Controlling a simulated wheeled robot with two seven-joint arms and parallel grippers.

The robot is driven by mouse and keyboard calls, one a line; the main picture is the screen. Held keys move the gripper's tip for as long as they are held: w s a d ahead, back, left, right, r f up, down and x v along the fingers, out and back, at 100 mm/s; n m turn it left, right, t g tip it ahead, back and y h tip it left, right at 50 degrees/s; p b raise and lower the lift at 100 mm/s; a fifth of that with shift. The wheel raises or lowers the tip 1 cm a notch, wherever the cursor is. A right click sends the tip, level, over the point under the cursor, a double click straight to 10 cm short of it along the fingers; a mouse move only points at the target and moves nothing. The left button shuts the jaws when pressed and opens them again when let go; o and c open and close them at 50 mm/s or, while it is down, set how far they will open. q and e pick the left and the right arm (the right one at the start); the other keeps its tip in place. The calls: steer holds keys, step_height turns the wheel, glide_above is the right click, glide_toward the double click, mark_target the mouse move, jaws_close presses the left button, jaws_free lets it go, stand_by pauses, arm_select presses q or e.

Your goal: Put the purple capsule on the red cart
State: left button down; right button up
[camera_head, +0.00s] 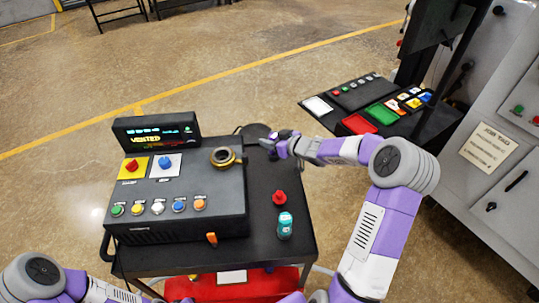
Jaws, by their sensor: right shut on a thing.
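My right gripper (270,143) is over the far right part of a dark cart top (262,240). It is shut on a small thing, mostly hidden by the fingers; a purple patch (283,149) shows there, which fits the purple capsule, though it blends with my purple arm. A red body (200,288) shows below the near edge of the dark top; I cannot tell whether the two are one cart. A red capsule-like piece (279,198) and a teal one (285,226) stand on the top's right side. My left arm shows at lower left; its gripper is out of view.
A black control box (175,222) with buttons and a small screen (157,131) fills the cart's left side. A brass ring (222,157) lies on it. A panel with coloured tiles (382,113) and a grey cabinet (490,150) stand at right.

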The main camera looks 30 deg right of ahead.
steer(key=shift+w+f+b, duration=0.15)
steer(key=shift+f+b, duration=0.35)
steer(key=shift+f, duration=2.25)
steer(key=shift+f, duration=0.15)
steer(key=o, duration=1.3)
steer(key=shift+c, duration=0.2)
